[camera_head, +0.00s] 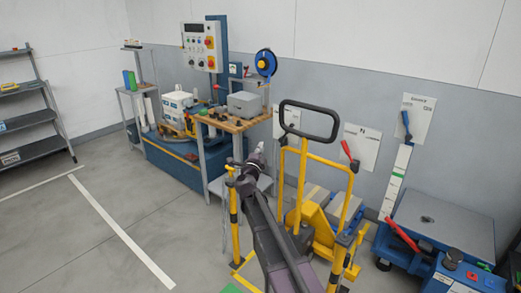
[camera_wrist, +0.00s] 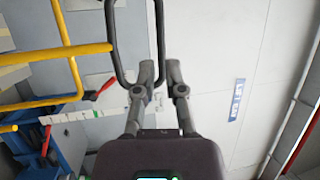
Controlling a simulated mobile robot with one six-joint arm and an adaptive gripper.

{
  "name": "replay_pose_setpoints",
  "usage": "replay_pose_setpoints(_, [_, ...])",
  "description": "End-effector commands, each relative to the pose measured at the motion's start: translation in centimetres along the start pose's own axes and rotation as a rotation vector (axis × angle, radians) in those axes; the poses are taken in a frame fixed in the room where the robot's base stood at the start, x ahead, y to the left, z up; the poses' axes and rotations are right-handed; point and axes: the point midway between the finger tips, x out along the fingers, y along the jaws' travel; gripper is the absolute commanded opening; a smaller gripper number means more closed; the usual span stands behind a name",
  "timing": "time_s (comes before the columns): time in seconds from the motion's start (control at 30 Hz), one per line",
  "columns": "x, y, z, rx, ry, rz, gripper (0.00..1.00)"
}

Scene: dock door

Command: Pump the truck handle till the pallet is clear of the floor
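The yellow pallet truck (camera_head: 319,222) stands in the centre right of the head view. Its upright handle ends in a black loop (camera_head: 310,104). The loop also shows at the top of the wrist view (camera_wrist: 111,45). My gripper (camera_head: 261,147) is left of and slightly below the loop in the head view, with a visible gap. In the wrist view my gripper (camera_wrist: 159,68) has its fingers apart, and one side of the loop appears between their tips. I see no contact. Pale slats behind the truck may be the pallet; its underside is hidden, so its height cannot be told.
A workbench (camera_head: 233,124) with a grey box and a blue reel stands behind my arm. A grey-topped blue unit (camera_head: 445,222) with a red lever is at right. A shelf (camera_head: 30,118) stands far left. The left floor, marked with white lines, is clear.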

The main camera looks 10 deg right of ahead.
Motion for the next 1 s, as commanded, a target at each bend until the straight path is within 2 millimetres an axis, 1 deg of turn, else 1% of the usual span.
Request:
replay_pose_setpoints(0.03, [0.0,0.0,0.0,0.0,0.0,0.0,0.42])
replay_pose_setpoints(0.07, [0.0,0.0,0.0,0.0,0.0,0.0,0.51])
replay_pose_setpoints(0.1, [0.0,0.0,0.0,0.0,0.0,0.0,0.63])
replay_pose_setpoints(0.13, [0.0,0.0,0.0,0.0,0.0,0.0,0.72])
replay_pose_setpoints(0.17, [0.0,0.0,0.0,0.0,0.0,0.0,0.74])
replay_pose_setpoints(0.67, [-0.3,0.0,0.0,0.0,0.0,0.0,0.74])
replay_pose_setpoints(0.87, [-1.6,0.1,-0.1,0.0,-0.001,0.0,0.74])
replay_pose_setpoints(1.0, [-3.1,0.1,-0.1,0.0,-0.001,0.0,0.74])
